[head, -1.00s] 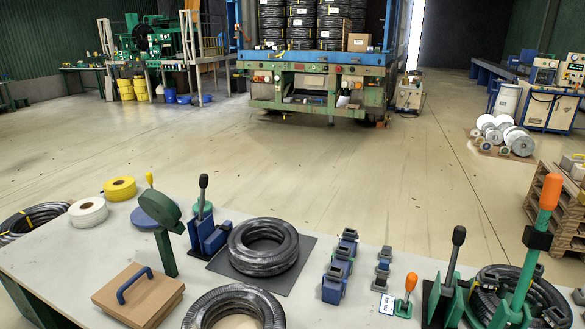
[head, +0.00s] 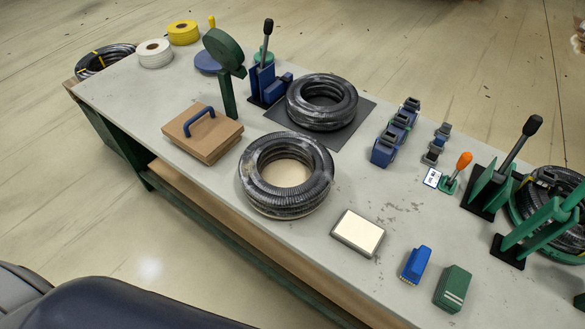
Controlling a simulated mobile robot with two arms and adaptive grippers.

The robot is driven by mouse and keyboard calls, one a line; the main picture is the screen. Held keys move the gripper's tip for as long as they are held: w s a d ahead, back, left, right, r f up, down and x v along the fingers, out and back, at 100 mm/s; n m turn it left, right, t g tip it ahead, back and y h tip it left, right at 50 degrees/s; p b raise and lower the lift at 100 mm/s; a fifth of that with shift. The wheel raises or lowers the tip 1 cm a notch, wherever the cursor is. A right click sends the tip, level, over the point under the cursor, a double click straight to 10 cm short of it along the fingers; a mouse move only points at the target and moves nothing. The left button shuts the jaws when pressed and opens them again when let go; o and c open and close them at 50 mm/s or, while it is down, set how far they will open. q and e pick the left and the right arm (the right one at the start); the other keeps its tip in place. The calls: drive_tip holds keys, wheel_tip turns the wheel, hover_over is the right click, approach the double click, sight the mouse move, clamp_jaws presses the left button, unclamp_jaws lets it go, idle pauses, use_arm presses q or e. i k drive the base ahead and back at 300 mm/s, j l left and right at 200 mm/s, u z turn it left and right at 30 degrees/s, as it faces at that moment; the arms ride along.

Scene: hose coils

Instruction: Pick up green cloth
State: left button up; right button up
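A small dark green block-shaped item (head: 453,288) with pale stripes lies near the front edge of the table, at the lower right of the head view. It is the only thing here that could be the green cloth, perhaps folded, but I cannot be sure. A blue brush-like item (head: 415,264) lies just left of it. Neither of my grippers is in view.
The grey table (head: 400,220) bears a front hose coil (head: 258,190), a second coil (head: 335,118) on a dark mat, a cream pad (head: 357,233), a wooden block with blue handle (head: 200,140) and lever tools at right (head: 515,150). Its surface around the green item is mostly clear.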

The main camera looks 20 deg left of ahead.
sight(451, 296)
drive_tip(key=z, duration=1.15)
drive_tip(key=l, duration=0.1)
